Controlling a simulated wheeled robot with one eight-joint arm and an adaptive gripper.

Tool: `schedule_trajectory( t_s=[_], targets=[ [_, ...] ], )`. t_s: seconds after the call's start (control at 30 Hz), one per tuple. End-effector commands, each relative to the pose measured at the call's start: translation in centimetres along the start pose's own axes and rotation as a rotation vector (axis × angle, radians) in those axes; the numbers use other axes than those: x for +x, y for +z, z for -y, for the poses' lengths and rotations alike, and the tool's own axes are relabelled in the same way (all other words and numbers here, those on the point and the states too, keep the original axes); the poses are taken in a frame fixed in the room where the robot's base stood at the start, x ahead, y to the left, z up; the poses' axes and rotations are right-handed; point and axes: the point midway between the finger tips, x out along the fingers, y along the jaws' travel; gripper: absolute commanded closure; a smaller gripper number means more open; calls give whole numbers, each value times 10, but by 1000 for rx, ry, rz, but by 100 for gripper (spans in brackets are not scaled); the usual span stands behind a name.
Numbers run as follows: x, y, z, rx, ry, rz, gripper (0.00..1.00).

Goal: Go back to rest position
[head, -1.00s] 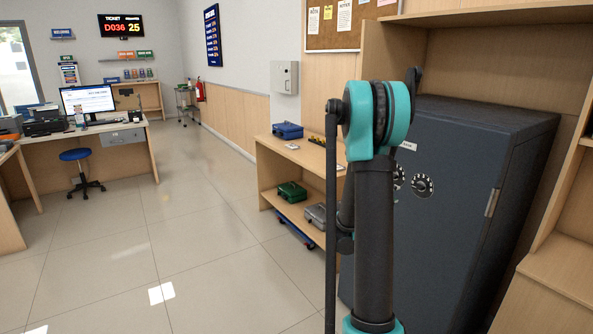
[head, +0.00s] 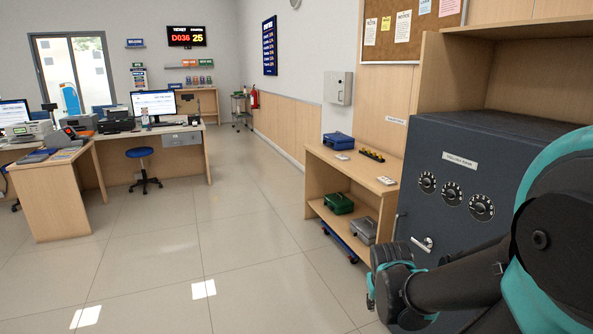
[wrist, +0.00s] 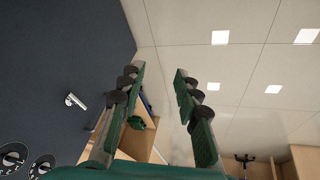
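My gripper (wrist: 160,95) shows in the wrist view with its two fingers spread apart and nothing between them. Past the fingers are the shelf, the tiled floor and the side of the dark safe. In the head view my arm reaches in from the right edge, folded low in front of the safe (head: 462,182). The fingers cannot be made out in the head view.
The safe has several dials and a handle (wrist: 75,100). A wooden shelf (head: 345,172) beside it holds a blue box (head: 338,141), a green box (head: 338,203) and a grey box (head: 363,230). A blue stool (head: 140,153) stands by a desk. The tiled floor (head: 230,250) is open.

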Motion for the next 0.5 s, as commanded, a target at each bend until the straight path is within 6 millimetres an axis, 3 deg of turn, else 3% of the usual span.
schedule_trajectory(
  t_s=[0.1,0.2,0.5],
  targets=[
    [-5,19,27,26,-98,11,67],
    [-8,26,38,38,-140,18,67],
    [-8,27,40,40,-147,19,67]
  ],
)
